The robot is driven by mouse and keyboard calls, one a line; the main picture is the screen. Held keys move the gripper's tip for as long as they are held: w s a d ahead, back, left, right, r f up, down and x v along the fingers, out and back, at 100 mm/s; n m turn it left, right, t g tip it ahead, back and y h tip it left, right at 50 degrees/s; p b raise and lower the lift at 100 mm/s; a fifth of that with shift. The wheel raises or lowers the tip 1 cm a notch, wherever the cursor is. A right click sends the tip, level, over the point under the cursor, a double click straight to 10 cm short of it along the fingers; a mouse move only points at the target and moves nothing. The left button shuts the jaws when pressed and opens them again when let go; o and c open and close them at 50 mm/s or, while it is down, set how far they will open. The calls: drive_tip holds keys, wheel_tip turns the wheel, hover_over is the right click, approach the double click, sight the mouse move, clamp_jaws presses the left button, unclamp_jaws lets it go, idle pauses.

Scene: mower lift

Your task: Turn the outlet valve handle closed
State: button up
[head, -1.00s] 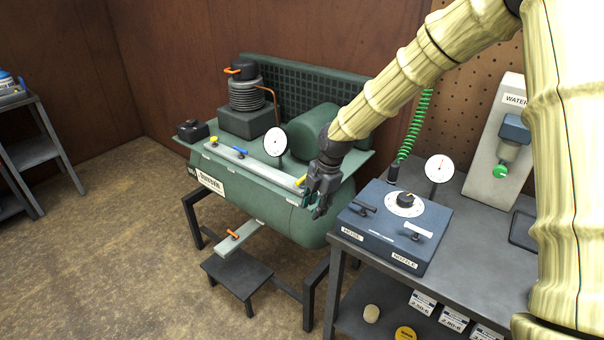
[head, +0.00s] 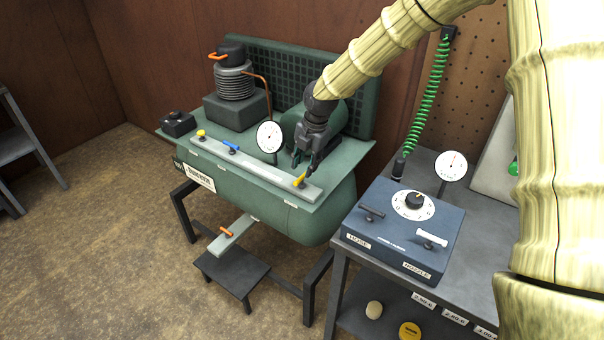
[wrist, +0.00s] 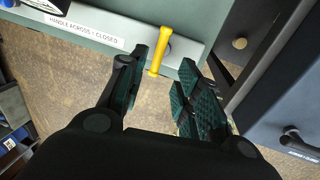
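A yellow valve handle (head: 300,180) sits at the right end of the pale bar on the green compressor tank. It also shows in the wrist view (wrist: 159,48), lying roughly across the bar. My gripper (head: 303,163) is just behind and above this handle. In the wrist view its two fingers (wrist: 164,57) are apart, with the handle seen between their tips. Contact cannot be told. A label reading "HANDLE ACROSS = CLOSED" (wrist: 84,26) is on the bar. A blue handle (head: 231,147) and another yellow handle (head: 202,133) are further left on the bar.
A dial gauge (head: 270,137) stands close left of my gripper. The green tank (head: 270,213) has an orange handle (head: 225,231) on a lower plate. A blue control box (head: 405,225) with a knob and two levers sits on the grey bench at right.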

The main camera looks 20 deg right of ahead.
sight(301, 177)
drive_tip(key=x, duration=0.3)
drive_tip(key=shift+w+f, duration=0.35)
drive_tip(key=shift+w, duration=0.15)
drive_tip(key=shift+s+a+f+p, duration=0.1)
drive_tip(key=shift+s+f+p, duration=0.2)
drive_tip(key=shift+f, duration=0.45)
drive_tip(key=shift+w+f, duration=0.3)
drive_tip(key=shift+f, duration=0.2)
drive_tip(key=shift+s+r, duration=0.15)
clamp_jaws()
